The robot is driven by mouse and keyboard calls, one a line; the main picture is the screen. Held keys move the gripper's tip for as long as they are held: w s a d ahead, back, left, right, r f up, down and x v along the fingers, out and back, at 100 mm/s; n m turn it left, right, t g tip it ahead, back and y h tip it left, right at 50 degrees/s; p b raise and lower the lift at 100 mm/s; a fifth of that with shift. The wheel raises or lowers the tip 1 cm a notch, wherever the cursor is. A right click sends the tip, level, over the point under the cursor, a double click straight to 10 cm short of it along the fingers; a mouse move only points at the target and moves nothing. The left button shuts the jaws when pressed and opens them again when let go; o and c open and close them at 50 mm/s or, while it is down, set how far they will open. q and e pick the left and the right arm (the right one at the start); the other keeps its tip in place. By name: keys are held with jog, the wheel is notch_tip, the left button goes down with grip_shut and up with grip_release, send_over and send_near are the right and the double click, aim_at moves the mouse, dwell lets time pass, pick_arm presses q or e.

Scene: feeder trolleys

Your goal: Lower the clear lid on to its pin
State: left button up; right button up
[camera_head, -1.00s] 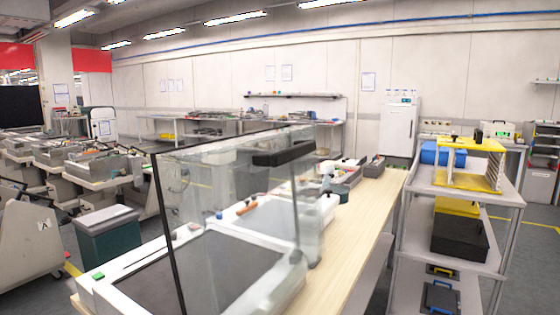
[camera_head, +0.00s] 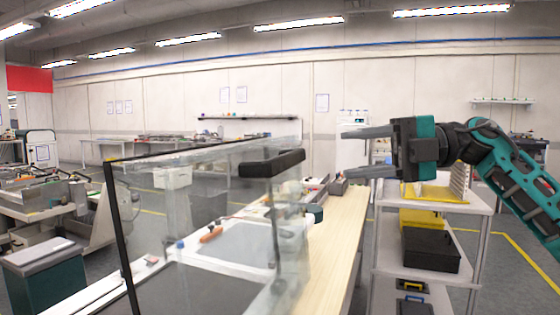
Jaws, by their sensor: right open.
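The clear lid (camera_head: 150,230) stands raised over the white-framed machine (camera_head: 235,238) on the wooden bench. It is a see-through box with dark edges and a black handle (camera_head: 272,163) on its upper right side. My right gripper (camera_head: 357,152) is at the right, its two grey fingers pointing left, spread apart and empty. In the picture it is to the right of the handle, with a gap between them. I cannot make out the pin. My left gripper is not in view.
The wooden bench top (camera_head: 338,235) runs back beside the machine. A grey shelf trolley (camera_head: 470,205) with a black case (camera_head: 431,249) and yellow items stands at the right, behind my right arm. A green bin (camera_head: 45,275) stands at the left.

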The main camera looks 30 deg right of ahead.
aim_at(292, 160)
jog(key=p+x, duration=0.2)
jog(key=x, duration=0.9)
jog(key=shift+a, duration=0.15)
jog(key=shift+c, duration=0.2)
grip_shut()
